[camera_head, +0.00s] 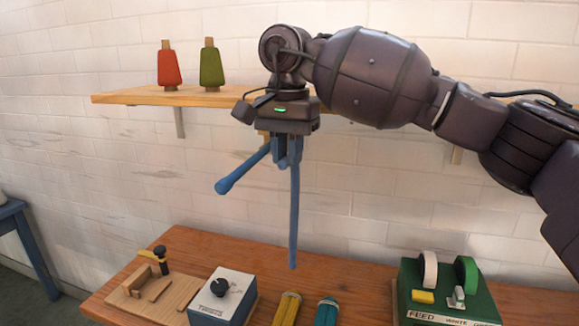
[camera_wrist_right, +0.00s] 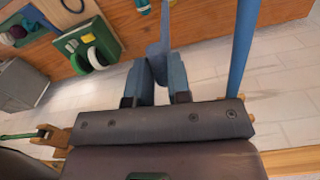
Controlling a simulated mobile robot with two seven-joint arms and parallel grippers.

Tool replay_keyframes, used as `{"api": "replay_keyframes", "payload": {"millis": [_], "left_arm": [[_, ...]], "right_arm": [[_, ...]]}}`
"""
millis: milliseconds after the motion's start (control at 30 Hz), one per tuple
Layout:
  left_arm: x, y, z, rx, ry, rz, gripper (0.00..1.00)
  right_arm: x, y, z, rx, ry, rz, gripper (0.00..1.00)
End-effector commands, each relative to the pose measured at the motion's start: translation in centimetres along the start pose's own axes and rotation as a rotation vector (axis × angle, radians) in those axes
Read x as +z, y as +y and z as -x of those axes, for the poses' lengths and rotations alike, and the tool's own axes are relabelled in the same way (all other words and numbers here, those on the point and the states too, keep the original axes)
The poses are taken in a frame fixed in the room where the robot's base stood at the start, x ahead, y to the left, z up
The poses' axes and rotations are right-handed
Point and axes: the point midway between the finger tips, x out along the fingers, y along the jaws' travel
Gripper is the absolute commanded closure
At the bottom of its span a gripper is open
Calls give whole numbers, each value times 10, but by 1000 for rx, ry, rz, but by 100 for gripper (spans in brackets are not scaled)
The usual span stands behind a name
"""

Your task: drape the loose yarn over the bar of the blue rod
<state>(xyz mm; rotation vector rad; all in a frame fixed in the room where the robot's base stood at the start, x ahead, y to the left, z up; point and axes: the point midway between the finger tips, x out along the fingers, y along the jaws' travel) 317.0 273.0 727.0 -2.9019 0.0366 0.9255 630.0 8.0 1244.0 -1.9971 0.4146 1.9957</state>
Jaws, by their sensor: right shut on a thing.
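My right gripper (camera_head: 287,162) points down in front of the wall below the shelf, shut on a blue strand of loose yarn (camera_head: 294,215). The yarn hangs almost straight down from the jaws, its lower end above the bench. It shows between the fingers in the right wrist view (camera_wrist_right: 160,50). The blue rod (camera_head: 243,171) slants down to the left from behind the gripper to a rounded end; its other end is hidden. In the right wrist view, the rod (camera_wrist_right: 243,45) stands to the right, with a gap between it and the held yarn. My left gripper is not in view.
The shelf (camera_head: 125,97) carries a red cone (camera_head: 168,67) and a green cone (camera_head: 211,66). The wooden bench (camera_head: 195,247) holds a wooden fixture (camera_head: 150,287), a box with a black knob (camera_head: 221,298), yellow (camera_head: 287,308) and teal (camera_head: 327,311) skeins and a green machine (camera_head: 450,290).

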Motion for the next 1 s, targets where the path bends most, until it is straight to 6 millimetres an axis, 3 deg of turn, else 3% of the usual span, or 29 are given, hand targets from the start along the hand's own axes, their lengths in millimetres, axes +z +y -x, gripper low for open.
{"api": "replay_keyframes", "payload": {"millis": [567,1000], "left_arm": [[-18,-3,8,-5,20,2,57],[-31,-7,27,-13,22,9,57]], "right_arm": [[2,-7,69,-2,3,-1,94],[3,-12,120,-1,3,-1,94]]}}
